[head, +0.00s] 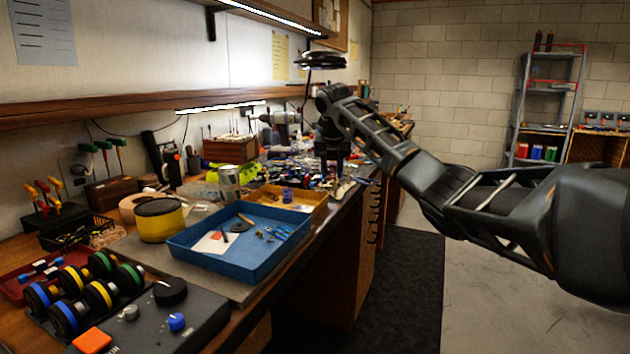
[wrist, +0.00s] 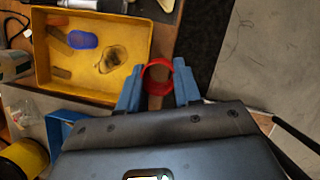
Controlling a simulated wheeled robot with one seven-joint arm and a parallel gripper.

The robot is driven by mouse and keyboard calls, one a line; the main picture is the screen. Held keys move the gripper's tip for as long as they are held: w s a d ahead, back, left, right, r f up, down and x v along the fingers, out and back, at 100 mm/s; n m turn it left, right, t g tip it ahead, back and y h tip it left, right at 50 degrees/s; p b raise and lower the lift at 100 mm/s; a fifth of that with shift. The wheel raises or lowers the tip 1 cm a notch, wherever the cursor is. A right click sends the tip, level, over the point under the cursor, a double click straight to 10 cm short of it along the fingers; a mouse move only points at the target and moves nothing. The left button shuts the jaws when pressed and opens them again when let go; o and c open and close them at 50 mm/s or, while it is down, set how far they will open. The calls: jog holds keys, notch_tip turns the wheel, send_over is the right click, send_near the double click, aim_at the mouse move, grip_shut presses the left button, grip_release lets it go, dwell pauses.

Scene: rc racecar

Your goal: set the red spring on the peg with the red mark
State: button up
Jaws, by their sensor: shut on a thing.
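In the wrist view the red spring (wrist: 146,76) shows as a red ring between the blue fingertips of my gripper (wrist: 158,86). The gripper is shut on it. In the head view my gripper (head: 332,172) hangs down over the right edge of the bench, beyond the yellow tray; the spring is too small to make out there. I cannot make out a peg with a red mark in either view.
The yellow tray (wrist: 93,95) lies left of the gripper, with a blue oval piece (wrist: 83,40) in it. A blue tray (head: 215,268) with small parts stands nearer, beside a yellow tin (head: 160,222). Striped wheels (head: 70,316) stand front left. The floor (head: 480,290) is clear.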

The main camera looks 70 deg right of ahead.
jog(key=shift+s+d+r+p, duration=0.3)
jog(key=shift+s+r, duration=0.3)
jog(key=shift+r, duration=0.15)
jog(key=shift+r+p, duration=2)
jog(key=shift+r, duration=0.1)
jog(key=shift+a+f, duration=0.1)
